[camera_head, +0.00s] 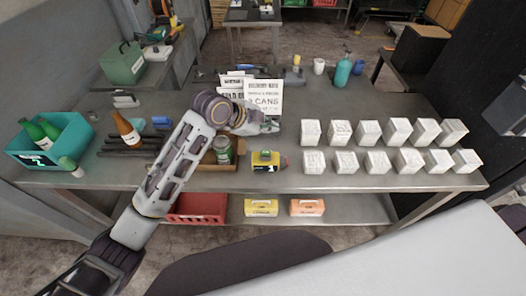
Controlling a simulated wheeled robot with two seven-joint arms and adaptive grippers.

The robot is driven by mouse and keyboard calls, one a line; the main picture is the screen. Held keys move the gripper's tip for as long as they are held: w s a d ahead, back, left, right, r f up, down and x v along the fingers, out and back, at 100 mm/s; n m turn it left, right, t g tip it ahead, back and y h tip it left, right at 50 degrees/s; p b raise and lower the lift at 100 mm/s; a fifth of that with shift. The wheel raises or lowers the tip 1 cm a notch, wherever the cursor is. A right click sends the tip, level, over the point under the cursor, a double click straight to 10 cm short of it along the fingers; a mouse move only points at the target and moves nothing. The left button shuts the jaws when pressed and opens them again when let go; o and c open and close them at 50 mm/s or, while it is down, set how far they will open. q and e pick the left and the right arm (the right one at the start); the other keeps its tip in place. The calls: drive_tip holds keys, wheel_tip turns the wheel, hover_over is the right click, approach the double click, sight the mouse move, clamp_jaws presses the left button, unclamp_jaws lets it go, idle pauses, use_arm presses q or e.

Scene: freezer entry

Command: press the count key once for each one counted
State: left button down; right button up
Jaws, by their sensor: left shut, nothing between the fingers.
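My left gripper (270,126) is shut and empty, over the middle of the bench just in front of the printed signs. A small yellow device (265,167) with a dark and green top stands on the bench below and in front of it, apart from the fingers as far as I can tell. It looks like the counter; its count key is too small to make out. One dark green can (222,150) stands in a brown tray (226,168) beside my forearm. My right gripper is not in view.
Two rows of white boxes (376,163) fill the right of the bench (320,185). A teal crate (82,130) with green bottles and an orange-brown bottle (126,128) are at left. A teal pump bottle (342,72) and white mug (319,66) stand behind.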

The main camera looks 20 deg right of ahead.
use_arm(q)
drive_tip(key=shift+s+d, duration=0.1)
idle(0.3)
drive_tip(key=shift+f, duration=0.2)
drive_tip(key=b, duration=0.6)
hover_over(267, 154)
drive_tip(key=shift+d+f, duration=0.1)
drive_tip(key=shift+f, duration=4.05)
drive_tip(key=shift+f, duration=0.4)
drive_tip(key=shift+f, duration=0.55)
drive_tip(key=shift+r, duration=0.1)
drive_tip(key=shift+r+p, duration=0.75)
drive_tip(key=shift+r, duration=0.1)
